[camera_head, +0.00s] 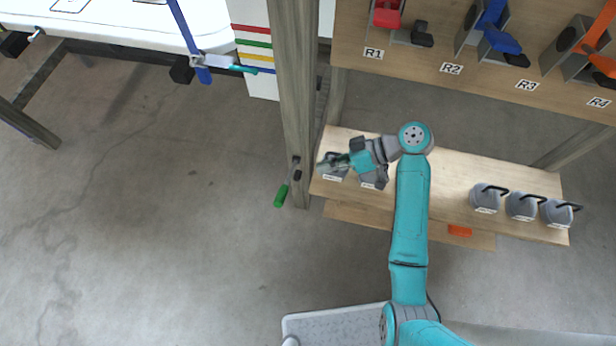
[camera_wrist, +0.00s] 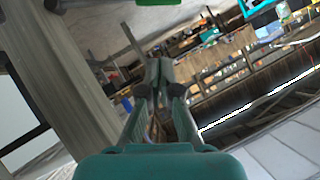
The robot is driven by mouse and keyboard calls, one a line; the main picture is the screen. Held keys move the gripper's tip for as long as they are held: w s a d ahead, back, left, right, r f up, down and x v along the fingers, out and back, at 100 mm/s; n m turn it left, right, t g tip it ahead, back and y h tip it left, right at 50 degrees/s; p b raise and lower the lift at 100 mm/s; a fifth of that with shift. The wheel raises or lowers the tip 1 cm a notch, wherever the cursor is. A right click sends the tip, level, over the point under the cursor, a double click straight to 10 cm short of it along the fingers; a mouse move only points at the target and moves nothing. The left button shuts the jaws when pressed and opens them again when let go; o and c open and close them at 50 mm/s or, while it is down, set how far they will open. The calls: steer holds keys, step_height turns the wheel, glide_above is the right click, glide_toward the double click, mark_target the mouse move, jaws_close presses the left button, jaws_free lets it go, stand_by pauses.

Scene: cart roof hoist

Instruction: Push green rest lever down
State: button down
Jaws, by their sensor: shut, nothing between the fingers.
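The green rest lever (camera_head: 281,195) sticks out from the wooden post in the head view. Its dark rod runs up to a pivot on the post, and its green grip hangs down and to the left. In the wrist view a green piece (camera_wrist: 157,2), likely the grip, shows at the top edge, cut off by the frame. My gripper (camera_head: 324,164) is shut and empty, to the right of the post and above a low wooden shelf. It is apart from the lever in the picture. Its closed fingers also show in the wrist view (camera_wrist: 158,68).
The wooden post (camera_head: 297,100) stands between my gripper and the lever. The low shelf (camera_head: 450,185) carries several grey weights (camera_head: 522,206). The floor left of the lever is clear.

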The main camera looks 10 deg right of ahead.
steer(key=s+d+f+x, duration=0.1)
steer(key=f+x, duration=0.1)
steer(key=x, duration=1)
steer(key=shift+s+a+f, duration=0.15)
steer(key=shift+s, duration=0.1)
